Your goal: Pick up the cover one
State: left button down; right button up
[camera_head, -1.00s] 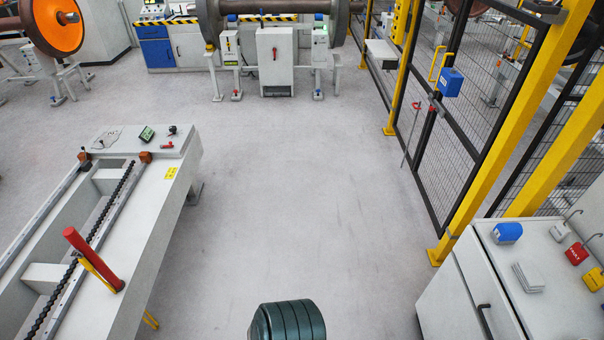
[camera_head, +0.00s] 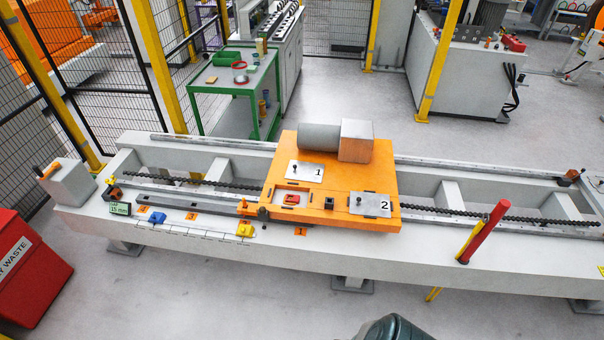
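The cover marked 1 (camera_head: 305,172) is a thin light-grey plate with a small dark knob. It lies on top of the orange carriage (camera_head: 335,190), towards its left side. A similar plate marked 2 (camera_head: 370,204) lies at the carriage's right front. Left of plate 2 and in front of cover 1 is a recess with a red part (camera_head: 293,199) in it. Neither of my grippers shows in the head view.
The carriage sits on a long pale rail bench (camera_head: 300,258) and carries a grey motor (camera_head: 335,140). A red post (camera_head: 483,232) rises at the right. A green cart (camera_head: 238,88) stands behind, a red waste bin (camera_head: 28,268) at left. Floor in front is mostly clear.

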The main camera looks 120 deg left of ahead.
aim_at(299, 171)
jog(key=u, duration=4)
jog(key=i+z, duration=0.3)
jog(key=i+l, duration=0.05)
jog(key=i, duration=0.05)
